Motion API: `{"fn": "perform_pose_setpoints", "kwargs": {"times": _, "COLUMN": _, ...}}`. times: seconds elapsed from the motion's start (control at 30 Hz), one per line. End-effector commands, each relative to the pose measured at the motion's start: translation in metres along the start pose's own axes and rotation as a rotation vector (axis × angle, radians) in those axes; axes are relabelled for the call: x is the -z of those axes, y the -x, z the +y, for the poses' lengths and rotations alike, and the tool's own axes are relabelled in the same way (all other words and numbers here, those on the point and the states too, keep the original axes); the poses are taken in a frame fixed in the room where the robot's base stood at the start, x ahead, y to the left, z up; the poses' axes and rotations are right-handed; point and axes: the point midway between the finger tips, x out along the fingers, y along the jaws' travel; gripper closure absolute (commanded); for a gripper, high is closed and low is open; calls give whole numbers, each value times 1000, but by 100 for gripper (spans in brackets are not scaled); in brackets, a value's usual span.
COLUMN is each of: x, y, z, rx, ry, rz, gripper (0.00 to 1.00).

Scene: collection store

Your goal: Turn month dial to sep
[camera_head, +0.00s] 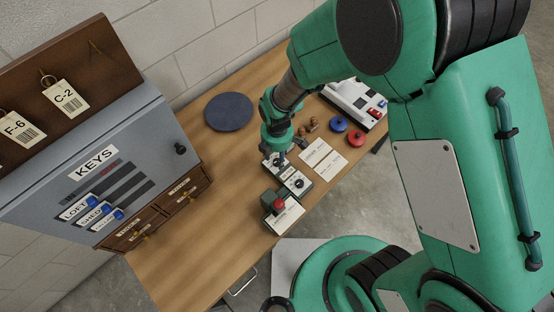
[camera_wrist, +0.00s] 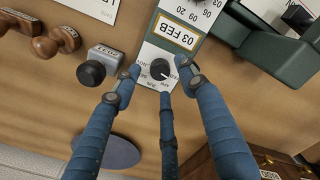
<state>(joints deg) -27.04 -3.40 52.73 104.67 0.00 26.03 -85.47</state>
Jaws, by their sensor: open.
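A dark green date device with white dial plates (camera_head: 302,177) stands on the table in the head view. In the wrist view its yellow-framed window (camera_wrist: 176,31) reads 03 FEB, seen upside down. The black month dial (camera_wrist: 168,69) sits on a white plate (camera_wrist: 152,52) ringed with month marks, partly hidden by my fingers. A second dial with numbers (camera_wrist: 200,3) is cut off at the top edge. My gripper (camera_wrist: 160,76) is open, its blue fingers spread around the month dial; contact cannot be told. In the head view my gripper (camera_head: 278,154) is over the device's far end.
A green device with a red knob (camera_head: 278,204) stands close in front. A small black-knobbed unit (camera_wrist: 95,72) and wooden-handled stamps (camera_wrist: 60,40) lie beside the dial. A blue disc (camera_head: 229,112) and key cabinet (camera_head: 100,165) are left; free tabletop lies between.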

Motion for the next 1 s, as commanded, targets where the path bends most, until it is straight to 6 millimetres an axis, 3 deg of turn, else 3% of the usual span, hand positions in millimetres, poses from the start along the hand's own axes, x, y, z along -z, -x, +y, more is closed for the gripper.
{"fn": "perform_pose_setpoints", "kwargs": {"times": 0.2, "x": 0, "y": -18, "z": 0, "rx": 0, "ry": 0, "rz": 0, "gripper": 58}}
{"fn": "perform_pose_setpoints", "kwargs": {"times": 0.6, "x": 0, "y": -22, "z": 0, "rx": 0, "ry": 0, "rz": 0, "gripper": 58}}
{"fn": "perform_pose_setpoints", "kwargs": {"times": 0.8, "x": 0, "y": -21, "z": 0, "rx": 0, "ry": 0, "rz": 0, "gripper": 98}}
{"fn": "perform_pose_setpoints", "kwargs": {"times": 1.0, "x": 0, "y": -21, "z": 0, "rx": 0, "ry": -3, "rz": 0, "gripper": 100}}
